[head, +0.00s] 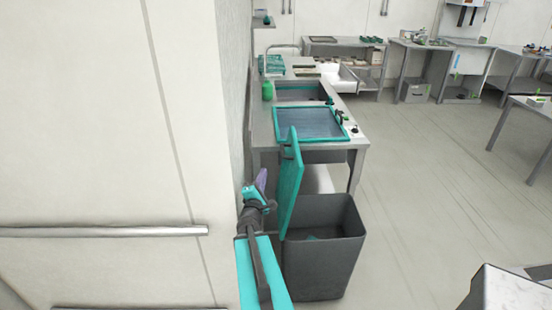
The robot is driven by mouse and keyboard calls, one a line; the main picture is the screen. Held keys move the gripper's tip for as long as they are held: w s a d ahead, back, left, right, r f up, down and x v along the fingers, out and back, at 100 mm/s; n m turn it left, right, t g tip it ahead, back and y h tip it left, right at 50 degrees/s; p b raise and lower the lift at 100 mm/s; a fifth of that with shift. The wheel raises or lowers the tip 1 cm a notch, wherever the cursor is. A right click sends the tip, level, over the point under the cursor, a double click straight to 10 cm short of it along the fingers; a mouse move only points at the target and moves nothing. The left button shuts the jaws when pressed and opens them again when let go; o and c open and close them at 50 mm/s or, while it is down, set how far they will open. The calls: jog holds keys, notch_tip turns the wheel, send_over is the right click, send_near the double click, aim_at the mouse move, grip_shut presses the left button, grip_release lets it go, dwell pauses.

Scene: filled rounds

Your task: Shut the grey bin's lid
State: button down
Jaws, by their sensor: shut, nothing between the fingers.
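The grey bin (323,258) stands on the floor at the lower middle of the head view, its top open. Its teal lid (291,182) stands upright at the bin's left side, seen nearly edge-on. A little teal shows inside the bin; I cannot tell what it is. My gripper (260,182) is just left of the lid, between it and the wall, shut and empty. I cannot tell whether it touches the lid. My arm hides part of the bin's left side.
A pale wall with a rail (105,231) is close on the left. Behind the bin stands a counter (262,130) with a teal-rimmed panel (312,123) and a green bottle (267,90). The floor (420,200) to the right is clear. A pale-topped unit (510,292) is at the lower right.

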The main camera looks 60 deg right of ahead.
jog(key=shift+d+f+b, duration=0.15)
jog(key=shift+d+b, duration=0.15)
jog(key=shift+b, duration=0.7)
jog(key=b+x, duration=0.2)
jog(key=b, duration=0.4)
jog(key=d+b, duration=0.1)
jog(key=b, duration=0.4)
jog(key=shift+w+d, duration=0.15)
jog(key=shift+w, duration=0.05)
jog(key=d+b, duration=0.1)
jog(key=b, duration=0.5)
jog(key=shift+w, duration=0.3)
jog(key=d+r+p, duration=0.2)
jog(key=d, duration=0.4)
jog(key=shift+s+d+r, duration=0.3)
jog(key=shift+s+r, duration=0.1)
jog(key=shift+s, duration=0.1)
